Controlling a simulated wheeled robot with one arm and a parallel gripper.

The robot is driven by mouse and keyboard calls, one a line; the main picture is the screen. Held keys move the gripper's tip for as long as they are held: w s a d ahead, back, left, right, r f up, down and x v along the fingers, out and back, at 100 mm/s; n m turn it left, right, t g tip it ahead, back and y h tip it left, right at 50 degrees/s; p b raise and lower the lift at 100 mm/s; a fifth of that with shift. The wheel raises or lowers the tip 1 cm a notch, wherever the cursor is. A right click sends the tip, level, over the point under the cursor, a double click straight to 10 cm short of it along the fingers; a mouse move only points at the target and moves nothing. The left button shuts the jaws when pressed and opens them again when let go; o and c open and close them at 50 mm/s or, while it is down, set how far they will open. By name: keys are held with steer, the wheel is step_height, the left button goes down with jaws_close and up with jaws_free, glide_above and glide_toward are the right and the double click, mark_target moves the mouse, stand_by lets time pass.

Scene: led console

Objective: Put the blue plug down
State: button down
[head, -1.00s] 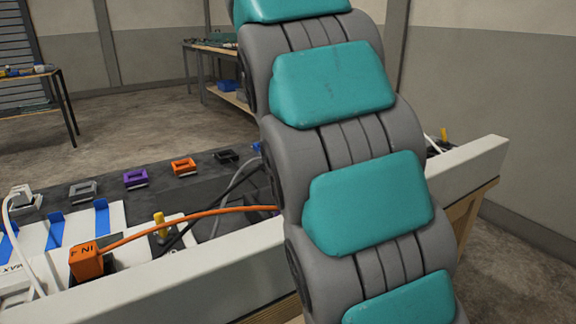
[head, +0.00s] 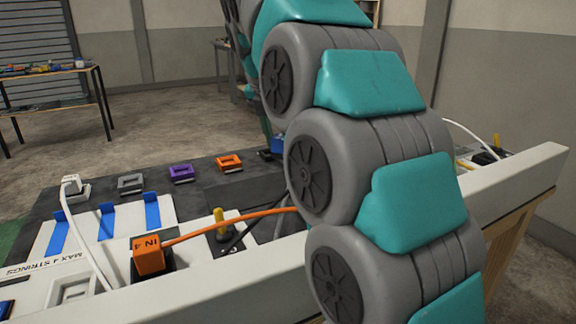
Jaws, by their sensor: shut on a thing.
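The blue plug (head: 278,145) shows as a small patch at the far edge of the console, just left of my arm. My gripper (head: 270,132) comes down from above at that spot, mostly hidden behind my arm, and is shut on the blue plug. A black holder (head: 265,155) is right beside or under the plug; I cannot tell whether they touch. The plug's underside and its cable are hidden.
Orange (head: 229,163), purple (head: 181,173) and grey (head: 131,183) holders line the dark strip, with a white plug (head: 72,184) at left. An orange plug marked IN 4 (head: 150,252) trails an orange cable (head: 235,217). A yellow-handled switch (head: 219,220) stands between. A white rail (head: 260,270) edges the front.

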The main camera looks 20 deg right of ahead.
mark_target(278, 157)
steer(key=shift+f, duration=3.15)
steer(key=shift+f, duration=0.1)
steer(key=c, duration=0.5)
jaws_free()
steer(key=shift+c, duration=0.2)
steer(key=v, duration=1.2)
steer(key=shift+s, duration=0.1)
